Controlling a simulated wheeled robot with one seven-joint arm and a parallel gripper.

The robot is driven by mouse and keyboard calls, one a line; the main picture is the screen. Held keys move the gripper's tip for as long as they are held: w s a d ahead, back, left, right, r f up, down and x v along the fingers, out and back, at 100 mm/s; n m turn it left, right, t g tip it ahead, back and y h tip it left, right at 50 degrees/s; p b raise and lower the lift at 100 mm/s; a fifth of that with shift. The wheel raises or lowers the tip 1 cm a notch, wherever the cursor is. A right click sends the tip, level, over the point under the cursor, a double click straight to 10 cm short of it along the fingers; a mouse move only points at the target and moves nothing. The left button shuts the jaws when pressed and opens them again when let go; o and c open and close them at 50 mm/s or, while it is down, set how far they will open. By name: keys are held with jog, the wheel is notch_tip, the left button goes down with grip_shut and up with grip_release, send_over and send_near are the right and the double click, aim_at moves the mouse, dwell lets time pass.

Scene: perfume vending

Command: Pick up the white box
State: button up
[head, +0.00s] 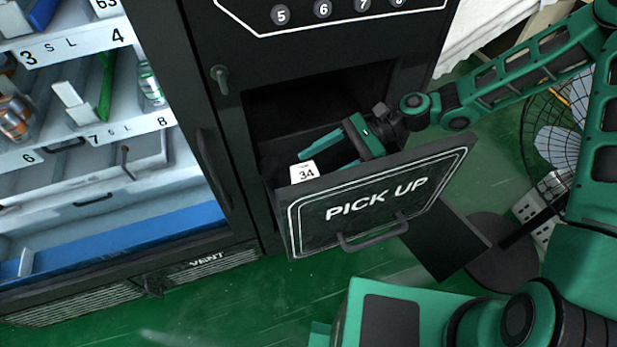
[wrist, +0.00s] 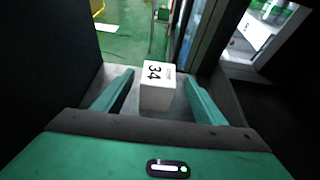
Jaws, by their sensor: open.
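The white box (head: 304,172) marked 34 stands inside the open pick-up compartment, just behind the tilted-out black PICK UP door (head: 378,203); the door hides its lower part in the head view. In the wrist view the white box (wrist: 157,86) lies between and slightly beyond the fingers. My gripper (head: 324,155) reaches into the compartment from the right. In the wrist view my gripper (wrist: 158,92) is open, one finger on each side of the box, with a visible gap on both sides.
The dark compartment walls (wrist: 62,60) stand close on both sides of my gripper. The vending machine's shelves (head: 85,135) with bottles and boxes are at the left.

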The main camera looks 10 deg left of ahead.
aim_at(303, 172)
jog(key=shift+x, duration=1.7)
jog(key=c, duration=1.1)
jog(key=shift+c, duration=0.2)
jog(key=shift+r, duration=0.1)
